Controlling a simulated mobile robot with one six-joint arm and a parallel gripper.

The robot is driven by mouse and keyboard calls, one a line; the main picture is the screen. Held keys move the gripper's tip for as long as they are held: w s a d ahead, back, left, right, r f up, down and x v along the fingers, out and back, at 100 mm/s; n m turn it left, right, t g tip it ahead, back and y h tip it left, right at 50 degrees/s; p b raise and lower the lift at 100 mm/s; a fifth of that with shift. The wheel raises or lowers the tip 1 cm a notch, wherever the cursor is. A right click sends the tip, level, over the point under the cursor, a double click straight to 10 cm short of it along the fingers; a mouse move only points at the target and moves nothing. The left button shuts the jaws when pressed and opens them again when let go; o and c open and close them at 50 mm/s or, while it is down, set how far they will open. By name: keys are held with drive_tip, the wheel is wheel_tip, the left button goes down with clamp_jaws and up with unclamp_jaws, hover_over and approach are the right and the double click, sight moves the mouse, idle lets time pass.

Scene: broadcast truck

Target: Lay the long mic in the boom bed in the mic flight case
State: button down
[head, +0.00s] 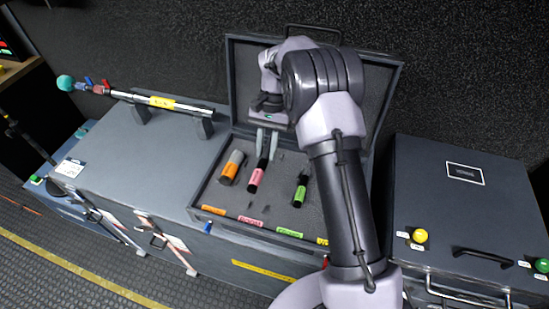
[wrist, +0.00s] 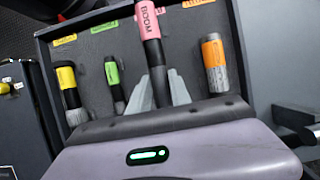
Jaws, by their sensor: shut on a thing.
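The long mic (head: 257,176), dark with a pink band, is between the fingers of my gripper (head: 266,140). In the wrist view the long mic (wrist: 151,48) has BOOM on its pink band and runs between the fingers of my gripper (wrist: 161,88), which is shut on it. The mic flight case (head: 212,188) is open, with a dark grey foam bed. The mic is over the foam, its banded end toward the front labels; whether it touches the foam I cannot tell. A pink label (head: 250,221) is on the front rim; the boom bed itself is not clear.
An orange-banded mic (head: 231,167) lies left of the long mic, a green-banded mic (head: 300,190) right. A yellow-banded mic (wrist: 67,86) shows only in the wrist view. A boom pole (head: 150,99) rests on cradles at left; a dark case (head: 465,200) stands at right.

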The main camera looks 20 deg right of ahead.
sight(266, 182)
drive_tip(key=f+b, duration=0.1)
drive_tip(key=f, duration=0.2)
drive_tip(key=f+b, duration=0.1)
drive_tip(key=f, duration=0.2)
drive_tip(key=s+f+b, duration=0.1)
drive_tip(key=f+b, duration=0.1)
drive_tip(key=f, duration=0.2)
drive_tip(key=shift+a, duration=0.25)
drive_tip(key=shift+r, duration=0.2)
drive_tip(key=c, duration=1.2)
unclamp_jaws()
drive_tip(key=shift+f, duration=0.15)
